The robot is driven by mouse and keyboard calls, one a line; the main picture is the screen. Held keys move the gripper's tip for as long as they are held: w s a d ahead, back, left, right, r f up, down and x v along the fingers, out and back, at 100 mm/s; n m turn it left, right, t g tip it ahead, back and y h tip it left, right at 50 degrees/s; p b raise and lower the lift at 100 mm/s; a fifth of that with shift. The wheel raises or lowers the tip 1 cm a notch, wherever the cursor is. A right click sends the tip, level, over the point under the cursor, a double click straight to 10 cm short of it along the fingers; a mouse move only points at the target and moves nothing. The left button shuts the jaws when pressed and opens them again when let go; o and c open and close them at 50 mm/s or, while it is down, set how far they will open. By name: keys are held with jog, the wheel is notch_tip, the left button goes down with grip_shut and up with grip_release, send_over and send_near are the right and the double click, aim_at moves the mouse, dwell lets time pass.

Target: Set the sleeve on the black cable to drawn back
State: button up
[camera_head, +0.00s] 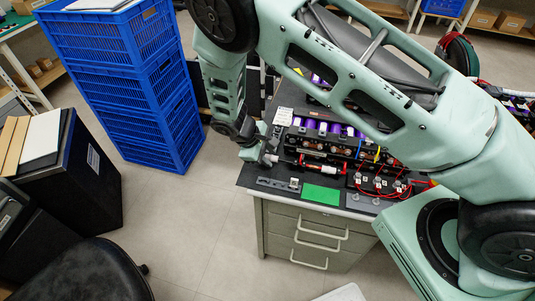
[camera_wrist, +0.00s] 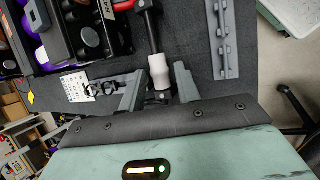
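The black cable (camera_wrist: 152,35) runs down from the top of the wrist view, out of a red part (camera_wrist: 124,5). A white sleeve (camera_wrist: 159,72) sits around it, with a black end piece (camera_wrist: 158,97) showing below the sleeve. My gripper (camera_wrist: 157,82) is open, with one finger on each side of the sleeve and end piece. Gaps show between the fingers and the sleeve. In the head view my gripper (camera_head: 268,157) is over the left part of the desk, and the sleeve is too small to tell there.
A grey bracket strip (camera_wrist: 224,42) lies right of the cable in the wrist view. Battery modules (camera_head: 322,135) and several red cables (camera_head: 380,183) crowd the desk. A green mat (camera_head: 321,194) lies near the front edge. Blue crates (camera_head: 135,85) stand left of the desk.

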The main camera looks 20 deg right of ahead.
aim_at(287, 161)
grip_shut()
jog(key=shift+s+d, duration=0.75)
jog(key=shift+d, duration=0.3)
jog(key=shift+s+d, duration=0.75)
jog(key=shift+d, duration=0.25)
jog(key=shift+o, duration=1.7)
grip_release()
jog(key=shift+p, duration=0.3)
jog(key=shift+a+r, duration=0.35)
jog(key=shift+r, duration=0.15)
jog(key=b+v, duration=0.2)
jog(key=v, duration=1.4)
jog(key=shift+r, duration=0.15)
jog(key=shift+w+d, duration=0.1)
